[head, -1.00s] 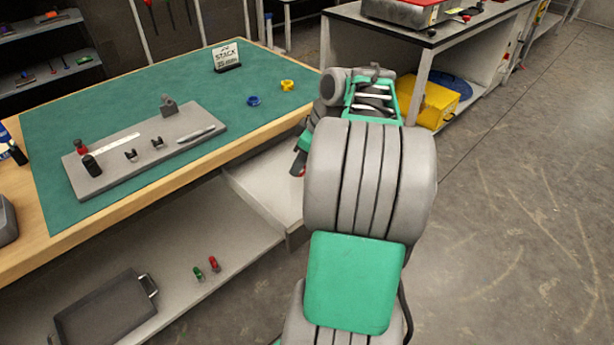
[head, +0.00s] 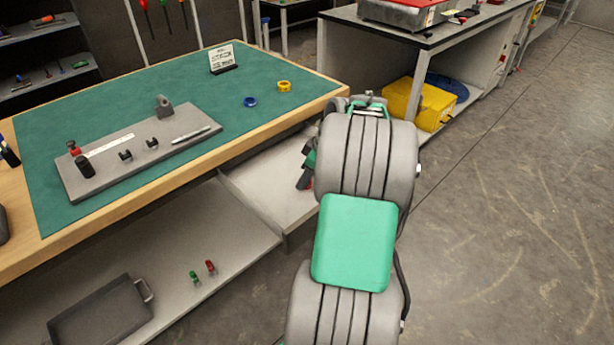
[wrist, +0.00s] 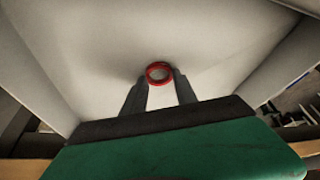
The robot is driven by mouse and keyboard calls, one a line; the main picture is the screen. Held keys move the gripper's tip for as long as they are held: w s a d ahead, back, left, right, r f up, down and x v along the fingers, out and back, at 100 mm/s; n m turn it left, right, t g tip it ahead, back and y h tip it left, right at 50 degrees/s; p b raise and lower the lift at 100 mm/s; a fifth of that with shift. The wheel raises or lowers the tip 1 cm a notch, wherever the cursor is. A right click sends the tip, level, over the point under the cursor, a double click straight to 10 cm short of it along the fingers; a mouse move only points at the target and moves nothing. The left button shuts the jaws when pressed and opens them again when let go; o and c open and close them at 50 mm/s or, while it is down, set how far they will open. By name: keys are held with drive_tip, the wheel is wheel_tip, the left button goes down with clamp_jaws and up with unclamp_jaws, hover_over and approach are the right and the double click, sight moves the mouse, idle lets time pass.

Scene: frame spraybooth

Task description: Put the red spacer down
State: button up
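The red spacer is a small ring (wrist: 160,82); in the wrist view it sits between the two dark fingertips of my gripper (wrist: 160,77), which appear closed on its sides. A pale, walled surface lies beyond it, with a soft shadow to the left of the ring. In the head view my gripper (head: 305,172) is low beside the bench, over the pale tray-like shelf (head: 262,190), partly hidden by my arm. A small bit of red shows at its tip. I cannot tell whether the ring touches the surface.
The bench's green mat (head: 120,100) holds a grey fixture board (head: 140,160), a blue ring (head: 250,102), a yellow ring (head: 284,86) and a sign (head: 222,58). A dark tray (head: 100,312) and small green and red items (head: 210,266) lie on the lower shelf.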

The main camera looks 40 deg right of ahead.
drive_tip(key=o, duration=0.3)
